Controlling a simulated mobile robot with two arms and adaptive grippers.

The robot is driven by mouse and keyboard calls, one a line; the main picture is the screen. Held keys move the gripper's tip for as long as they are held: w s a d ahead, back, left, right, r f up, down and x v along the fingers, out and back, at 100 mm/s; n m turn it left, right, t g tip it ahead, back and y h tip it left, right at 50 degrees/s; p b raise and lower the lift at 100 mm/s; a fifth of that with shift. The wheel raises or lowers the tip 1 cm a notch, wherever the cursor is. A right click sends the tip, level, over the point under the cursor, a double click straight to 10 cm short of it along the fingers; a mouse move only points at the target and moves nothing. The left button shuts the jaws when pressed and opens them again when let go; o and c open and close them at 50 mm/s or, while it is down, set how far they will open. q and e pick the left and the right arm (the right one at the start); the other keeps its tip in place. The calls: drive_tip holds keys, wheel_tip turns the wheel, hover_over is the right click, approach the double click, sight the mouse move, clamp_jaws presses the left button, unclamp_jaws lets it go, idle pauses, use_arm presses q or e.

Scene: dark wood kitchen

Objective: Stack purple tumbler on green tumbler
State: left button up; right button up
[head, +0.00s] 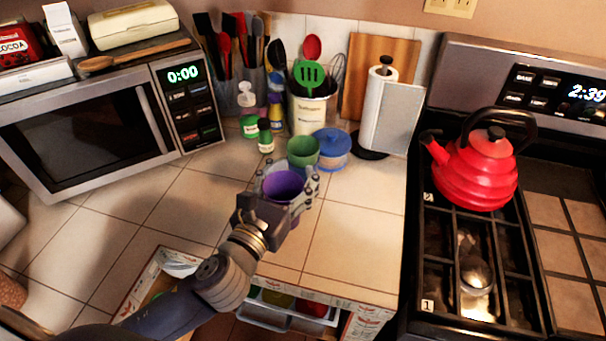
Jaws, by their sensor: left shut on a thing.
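A purple tumbler (283,186) is held upright between the fingers of my left gripper (289,184), over the front part of the tiled counter. The gripper is shut on it, and the fingers hide part of its sides. A green tumbler (303,151) stands upright on the counter just behind the purple one, slightly to the right. Its lower part is hidden by the gripper and the purple tumbler. The two tumblers look apart, but I cannot tell the exact gap. My right gripper is not in view.
Small bottles (265,136) and a utensil crock (312,109) stand behind. A microwave (95,125) is at left, a stove with a red kettle (476,172) at right. An open drawer (290,314) is below.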

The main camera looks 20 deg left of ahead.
use_arm(q)
drive_tip(key=w+d+r+m+g+h+p, duration=0.25)
drive_tip(key=w+d+r+m+h, duration=0.2)
drive_tip(key=w+r, duration=0.3)
drive_tip(key=w+a+r+h+p, duration=0.1)
drive_tip(key=w+a+r+p, duration=0.3)
drive_tip(key=w, duration=0.3)
wheel_tip(320, 180, down, 8)
drive_tip(key=b, duration=0.2)
drive_tip(key=shift+w+f+n, duration=0.15)
drive_tip(key=shift+w+n, duration=0.15)
drive_tip(key=shift+n, duration=0.05)
drive_tip(key=shift+t, duration=0.25)
drive_tip(key=shift+f+b, duration=0.65)
drive_tip(key=shift+b, duration=0.05)
drive_tip(key=o, duration=1.2)
drive_tip(key=shift+r, duration=0.1)
